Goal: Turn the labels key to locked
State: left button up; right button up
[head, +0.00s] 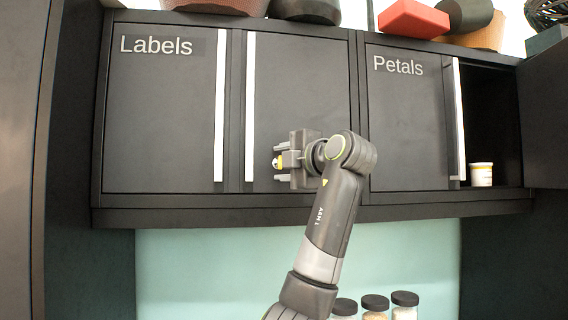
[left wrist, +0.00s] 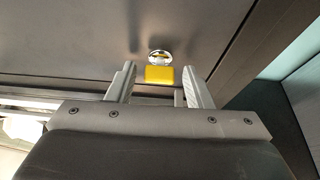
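The yellow key (head: 277,162) is at the right-hand door (head: 300,90) of the cabinet marked Labels, low down and right of that door's handle. In the left wrist view the yellow key (left wrist: 159,75) sits at a round shiny metal lock (left wrist: 160,57) on the dark door. My left gripper (head: 278,164) faces the door at the key. Its two fingers are open, one on each side of the key, with a gap on both sides in the left wrist view. The key's exact turn is hard to read. My right gripper is not in view.
Long white handles (head: 220,105) stand on the Labels doors. The Petals cabinet (head: 405,120) to the right is partly open, with a white-and-yellow cup (head: 482,175) inside. Several dark-lidded jars (head: 404,300) stand below. A red block (head: 413,18) and pots sit on top.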

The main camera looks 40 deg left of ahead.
pick_arm(q)
jog(key=shift+d, duration=0.1)
jog(key=b+v, duration=0.5)
jog(key=v, duration=1.2)
jog(key=shift+d+r, duration=0.1)
